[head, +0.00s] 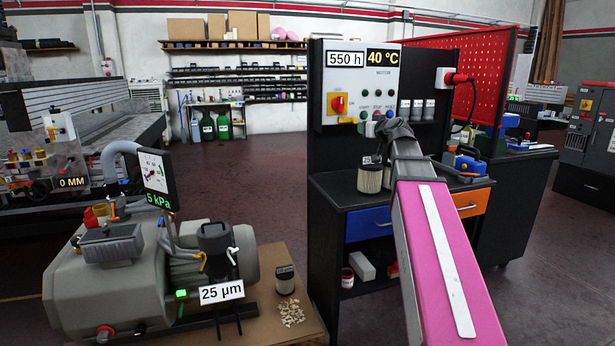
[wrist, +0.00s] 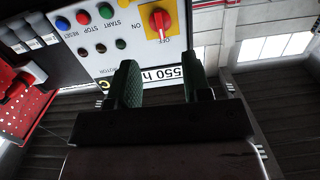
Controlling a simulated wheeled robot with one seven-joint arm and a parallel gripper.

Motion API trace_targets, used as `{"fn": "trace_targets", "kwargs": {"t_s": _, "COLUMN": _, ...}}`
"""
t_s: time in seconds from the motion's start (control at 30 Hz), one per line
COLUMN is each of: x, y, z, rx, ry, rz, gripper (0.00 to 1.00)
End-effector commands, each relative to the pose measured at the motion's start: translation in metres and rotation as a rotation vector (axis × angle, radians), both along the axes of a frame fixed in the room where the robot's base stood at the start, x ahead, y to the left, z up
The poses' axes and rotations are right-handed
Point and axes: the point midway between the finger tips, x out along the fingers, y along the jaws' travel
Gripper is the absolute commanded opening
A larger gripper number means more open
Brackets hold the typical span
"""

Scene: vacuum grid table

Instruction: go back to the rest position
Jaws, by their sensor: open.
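My pink arm reaches from the lower right toward the control panel (head: 359,88) in the head view. My gripper (wrist: 160,66) shows in the wrist view with its two green-padded fingers apart and nothing between them. The panel appears upside down behind the fingers there, with a red rotary switch (wrist: 160,20) and coloured buttons. In the head view the arm's dark wrist end covers part of the panel's lower edge, and the fingers cannot be made out. Whether the fingers touch the panel cannot be told.
A dark workbench (head: 350,200) with a blue drawer stands under the panel, carrying a filter canister (head: 370,176) beside my arm. A grey vacuum pump (head: 110,285) fills the lower left. A red pegboard (head: 480,75) stands right of the panel. Open floor (head: 245,185) lies between.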

Motion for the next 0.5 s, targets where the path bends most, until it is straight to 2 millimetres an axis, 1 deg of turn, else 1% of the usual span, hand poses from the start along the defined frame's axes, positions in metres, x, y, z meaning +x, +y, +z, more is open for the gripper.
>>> {"fn": "trace_targets", "kwargs": {"t_s": 0.03, "x": -0.001, "y": 0.002, "z": -0.011, "rx": -0.003, "ry": 0.02, "rz": 0.003, "gripper": 0.45}}
{"fn": "trace_targets", "kwargs": {"t_s": 0.17, "x": -0.003, "y": 0.008, "z": -0.042, "rx": -0.005, "ry": 0.087, "rz": 0.015, "gripper": 0.45}}
{"fn": "trace_targets", "kwargs": {"t_s": 0.27, "x": -0.006, "y": 0.012, "z": -0.071, "rx": -0.009, "ry": 0.149, "rz": 0.023, "gripper": 0.45}}
{"fn": "trace_targets", "kwargs": {"t_s": 0.37, "x": -0.012, "y": 0.018, "z": -0.109, "rx": -0.016, "ry": 0.233, "rz": 0.03, "gripper": 0.45}}
{"fn": "trace_targets", "kwargs": {"t_s": 0.4, "x": -0.016, "y": 0.021, "z": -0.127, "rx": -0.017, "ry": 0.274, "rz": 0.032, "gripper": 0.45}}
{"fn": "trace_targets", "kwargs": {"t_s": 0.47, "x": -0.023, "y": 0.025, "z": -0.158, "rx": -0.023, "ry": 0.346, "rz": 0.035, "gripper": 0.45}}
{"fn": "trace_targets", "kwargs": {"t_s": 0.5, "x": -0.029, "y": 0.027, "z": -0.179, "rx": -0.027, "ry": 0.395, "rz": 0.037, "gripper": 0.45}}
